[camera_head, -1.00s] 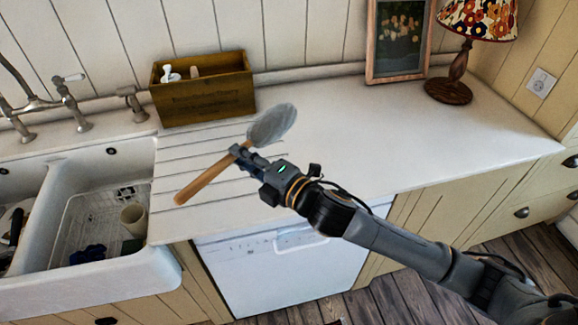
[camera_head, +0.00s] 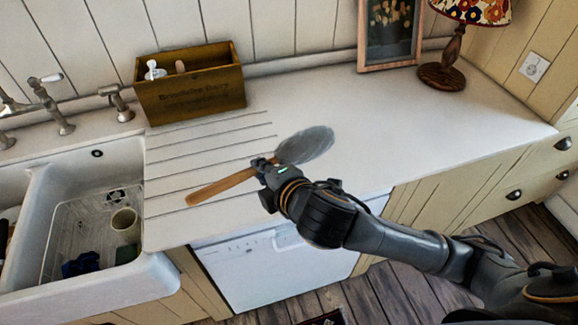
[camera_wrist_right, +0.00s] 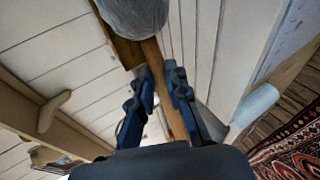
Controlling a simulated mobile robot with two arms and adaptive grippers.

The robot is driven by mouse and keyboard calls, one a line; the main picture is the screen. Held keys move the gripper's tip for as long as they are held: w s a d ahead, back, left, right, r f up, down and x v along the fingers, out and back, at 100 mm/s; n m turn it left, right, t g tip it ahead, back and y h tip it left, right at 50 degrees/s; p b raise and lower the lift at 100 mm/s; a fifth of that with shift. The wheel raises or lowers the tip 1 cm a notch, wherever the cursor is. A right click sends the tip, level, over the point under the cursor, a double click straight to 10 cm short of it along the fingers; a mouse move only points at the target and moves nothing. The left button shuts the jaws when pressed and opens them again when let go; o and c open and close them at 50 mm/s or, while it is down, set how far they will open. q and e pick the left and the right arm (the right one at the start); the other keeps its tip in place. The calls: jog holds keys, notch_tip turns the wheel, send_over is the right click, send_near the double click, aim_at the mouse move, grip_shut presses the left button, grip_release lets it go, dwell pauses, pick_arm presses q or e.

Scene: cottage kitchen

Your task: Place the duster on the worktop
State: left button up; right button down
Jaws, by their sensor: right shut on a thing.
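The duster has a grey fluffy head (camera_head: 305,145) and a wooden handle (camera_head: 220,187). In the head view it lies across the picture over the white worktop (camera_head: 400,120), at the grooved drainer part. I cannot tell if it touches the surface. My right gripper (camera_head: 263,164) is shut on the handle close to the head. The wrist view shows the handle (camera_wrist_right: 163,85) between the fingers of my right gripper (camera_wrist_right: 162,78), with the grey head (camera_wrist_right: 135,14) at the top. My left gripper is not in view.
A wooden box (camera_head: 190,88) with small items stands at the back of the drainer. The sink (camera_head: 60,215) is at the left, holding a cup (camera_head: 124,219). A picture frame (camera_head: 390,35) and a lamp (camera_head: 442,72) stand back right. The worktop's right side is clear.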

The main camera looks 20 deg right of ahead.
aim_at(281, 155)
jog(key=w+d+f, duration=0.1)
jog(key=w, duration=0.1)
jog(key=w+d+f+p, duration=0.1)
jog(key=w+d, duration=0.1)
jog(key=w+d+f, duration=0.1)
jog(key=w+d, duration=0.1)
jog(key=shift+d+f+p, duration=0.1)
jog(key=shift+d+p, duration=0.05)
jog(key=shift+p, duration=0.15)
jog(key=w+d+f, duration=0.1)
jog(key=w+f, duration=0.1)
jog(key=f, duration=0.1)
jog(key=w+d+f, duration=0.1)
jog(key=f, duration=0.1)
jog(key=shift+w+d+p, duration=0.25)
jog(key=shift+d+p, duration=0.05)
jog(key=shift+d, duration=0.05)
jog(key=shift+w+f, duration=0.15)
jog(key=f, duration=0.1)
jog(key=f+p, duration=0.1)
jog(key=f, duration=0.1)
jog(key=shift+w+d, duration=0.35)
jog(key=shift+d, duration=0.05)
jog(key=shift+w+f+p, duration=0.1)
jog(key=shift+f+p, duration=0.1)
jog(key=shift+p, duration=0.35)
jog(key=shift+f, duration=0.25)
jog(key=c, duration=1.3)
grip_release()
